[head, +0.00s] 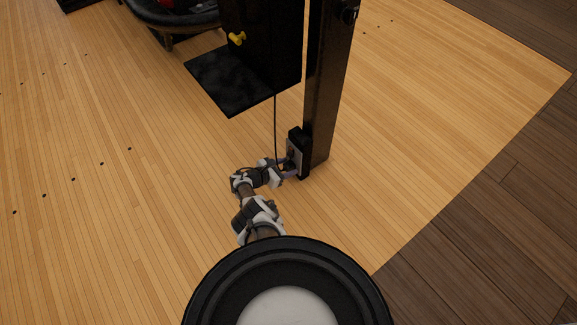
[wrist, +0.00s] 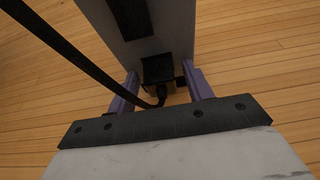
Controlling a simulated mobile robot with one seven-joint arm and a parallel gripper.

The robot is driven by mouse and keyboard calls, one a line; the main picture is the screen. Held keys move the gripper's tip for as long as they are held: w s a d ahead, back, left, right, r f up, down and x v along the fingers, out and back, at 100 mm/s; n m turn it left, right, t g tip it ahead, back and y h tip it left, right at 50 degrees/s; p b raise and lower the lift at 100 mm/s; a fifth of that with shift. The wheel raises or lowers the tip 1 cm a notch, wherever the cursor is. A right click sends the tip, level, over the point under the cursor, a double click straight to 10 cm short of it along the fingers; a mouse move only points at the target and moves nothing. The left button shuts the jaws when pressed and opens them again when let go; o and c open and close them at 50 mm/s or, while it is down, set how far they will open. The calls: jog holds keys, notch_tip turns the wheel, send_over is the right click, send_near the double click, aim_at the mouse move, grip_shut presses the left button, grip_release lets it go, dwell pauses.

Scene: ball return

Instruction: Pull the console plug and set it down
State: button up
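The black console plug (wrist: 158,70) sits at the lower part of a pale socket plate (wrist: 165,30) in the wrist view. Its dark cord (wrist: 70,45) runs off to the upper left. My gripper (wrist: 162,72) has its two purple fingers apart, one on each side of the plug, with gaps visible between fingers and plug. In the head view my gripper (head: 288,170) is at the socket box (head: 298,152) low on the black post (head: 328,90). The plug is largely hidden there, and the cord (head: 276,125) hangs down to it from the console.
The black console (head: 262,45) with a yellow knob (head: 237,38) and a dark shelf (head: 225,80) overhangs left of the post. A dark ball-return tray (head: 170,15) stands at the upper left. The wooden floor (head: 100,200) is clear on the left and right.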

grip_shut()
jog(key=shift+a, duration=0.15)
jog(key=shift+s+a+p, duration=0.3)
jog(key=shift+s+a, duration=0.45)
jog(key=shift+a, duration=0.2)
jog(key=shift+s+a+p, duration=0.25)
jog(key=shift+s+a, duration=0.45)
jog(key=shift+a, duration=0.25)
jog(key=shift+s+a, duration=0.35)
jog(key=shift+f, duration=0.15)
jog(key=shift+s, duration=0.15)
